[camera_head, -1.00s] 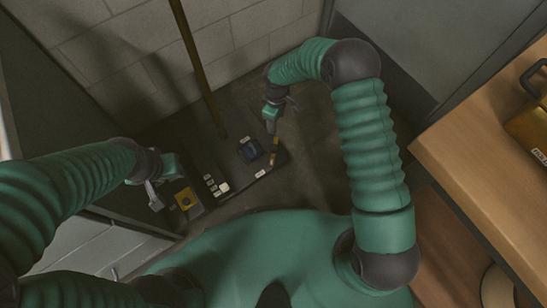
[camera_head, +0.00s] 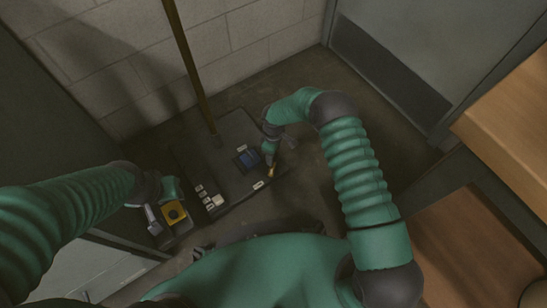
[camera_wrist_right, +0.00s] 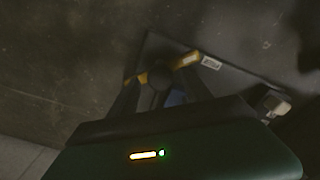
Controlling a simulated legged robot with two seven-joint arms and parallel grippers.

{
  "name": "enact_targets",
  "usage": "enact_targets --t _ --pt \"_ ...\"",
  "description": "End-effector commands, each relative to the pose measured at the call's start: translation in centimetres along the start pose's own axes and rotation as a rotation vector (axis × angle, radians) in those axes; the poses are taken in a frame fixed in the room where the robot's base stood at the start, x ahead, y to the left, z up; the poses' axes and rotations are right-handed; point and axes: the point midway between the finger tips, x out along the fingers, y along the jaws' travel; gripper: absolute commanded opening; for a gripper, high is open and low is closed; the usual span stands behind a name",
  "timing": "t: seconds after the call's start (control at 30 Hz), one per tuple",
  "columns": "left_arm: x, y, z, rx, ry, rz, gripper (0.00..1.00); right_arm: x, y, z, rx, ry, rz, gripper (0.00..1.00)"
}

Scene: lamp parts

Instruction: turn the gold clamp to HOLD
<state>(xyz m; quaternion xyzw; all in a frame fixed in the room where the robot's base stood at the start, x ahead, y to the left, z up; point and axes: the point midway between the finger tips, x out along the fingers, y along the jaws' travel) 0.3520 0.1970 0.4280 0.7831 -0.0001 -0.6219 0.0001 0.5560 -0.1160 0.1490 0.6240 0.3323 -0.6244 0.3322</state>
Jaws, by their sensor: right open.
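The gold clamp (camera_head: 271,172) is a small bar at the right end of the dark base plate (camera_head: 229,180) on the floor. My right gripper (camera_head: 270,160) is right at the clamp and partly covers it. In the right wrist view the open fingers (camera_wrist_right: 158,88) are over the plate's edge, with the gold clamp (camera_wrist_right: 186,60) showing beyond them; contact cannot be told. A pale label (camera_wrist_right: 211,62) beside the clamp is too small to read. My left gripper (camera_head: 154,218) is at the left, beside a yellow block with a dark round top (camera_head: 174,212); its jaw opening is unclear.
A brown pole (camera_head: 190,70) rises from the plate. A blue part (camera_head: 248,160) and several small pale keys (camera_head: 209,197) are on the plate. A block wall (camera_head: 245,50) stands behind. A wooden bench (camera_head: 505,125) is at the right. Bare floor lies right of the plate.

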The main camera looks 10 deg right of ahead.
Motion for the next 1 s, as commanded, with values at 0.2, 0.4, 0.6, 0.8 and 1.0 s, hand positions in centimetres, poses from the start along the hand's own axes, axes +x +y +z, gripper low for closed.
enact_targets --t 0.2,0.4,0.6,0.8,1.0 --pt "0.41 0.0 0.09 0.0 0.0 0.0 0.36 0.7 0.03 -0.02 0.001 0.001 0.0 0.57" --pt "0.38 0.0 0.07 0.0 0.0 0.0 0.36 0.66 0.02 -0.01 0.001 0.0 0.0 0.48" --pt "0.38 0.0 0.08 0.0 0.0 0.0 0.36 0.66 0.03 0.0 0.001 0.0 0.0 0.22" --pt "0.39 0.0 0.08 0.0 0.0 0.0 0.36 0.65 0.06 0.0 0.001 0.0 0.001 0.0" --pt "0.39 0.0 0.08 0.0 0.0 0.0 0.36 0.64 0.09 0.01 0.001 0.0 0.001 0.0"
